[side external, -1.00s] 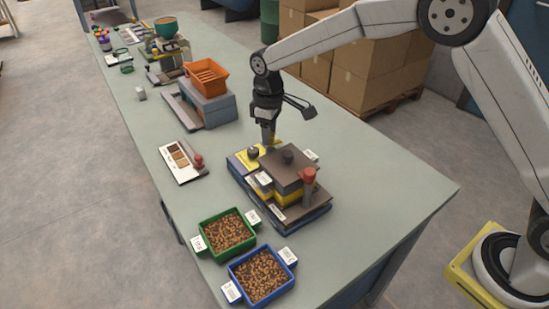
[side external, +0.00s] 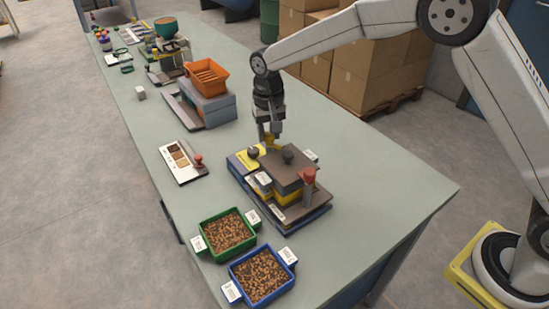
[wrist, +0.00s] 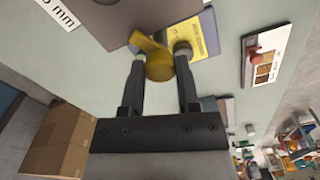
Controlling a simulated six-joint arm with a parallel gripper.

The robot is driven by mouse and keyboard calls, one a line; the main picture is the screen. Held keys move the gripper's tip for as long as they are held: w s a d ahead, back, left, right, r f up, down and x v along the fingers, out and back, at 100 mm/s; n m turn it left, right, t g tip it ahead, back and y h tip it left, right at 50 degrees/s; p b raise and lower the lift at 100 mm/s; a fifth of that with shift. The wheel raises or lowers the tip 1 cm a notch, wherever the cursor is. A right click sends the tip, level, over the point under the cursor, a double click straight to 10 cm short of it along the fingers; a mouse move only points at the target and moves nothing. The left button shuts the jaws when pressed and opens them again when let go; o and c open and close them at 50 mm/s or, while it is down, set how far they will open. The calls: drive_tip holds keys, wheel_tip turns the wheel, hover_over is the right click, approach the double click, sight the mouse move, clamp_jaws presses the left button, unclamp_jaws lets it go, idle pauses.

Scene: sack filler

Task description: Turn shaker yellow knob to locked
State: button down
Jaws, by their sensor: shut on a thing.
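The shaker (side external: 290,180) is a dark, layered device with yellow and blue parts on the green table. Its yellow knob (wrist: 160,66) shows between my fingers in the wrist view, with a yellow pointer or tab reaching up and left from it. In the side view only a small yellow bit of the knob (side external: 270,139) shows under my gripper (side external: 269,137). My gripper also shows in the wrist view (wrist: 160,65), pointing down, its two fingers shut on the knob. The label by the knob is too small to read.
A yellow panel with a dark round knob (side external: 252,152) lies beside my gripper. A red-topped post (side external: 309,174) stands on the shaker's front. Green (side external: 203,246) and blue (side external: 236,279) trays of pellets are in front. An orange bin (side external: 208,75) stands behind.

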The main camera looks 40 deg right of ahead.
drive_tip(key=m, duration=0.5)
drive_tip(key=shift+r+m, duration=0.1)
drive_tip(key=shift+m, duration=0.2)
idle(0.4)
drive_tip(key=shift+c, duration=1.6)
unclamp_jaws()
drive_tip(key=shift+r, duration=3.85)
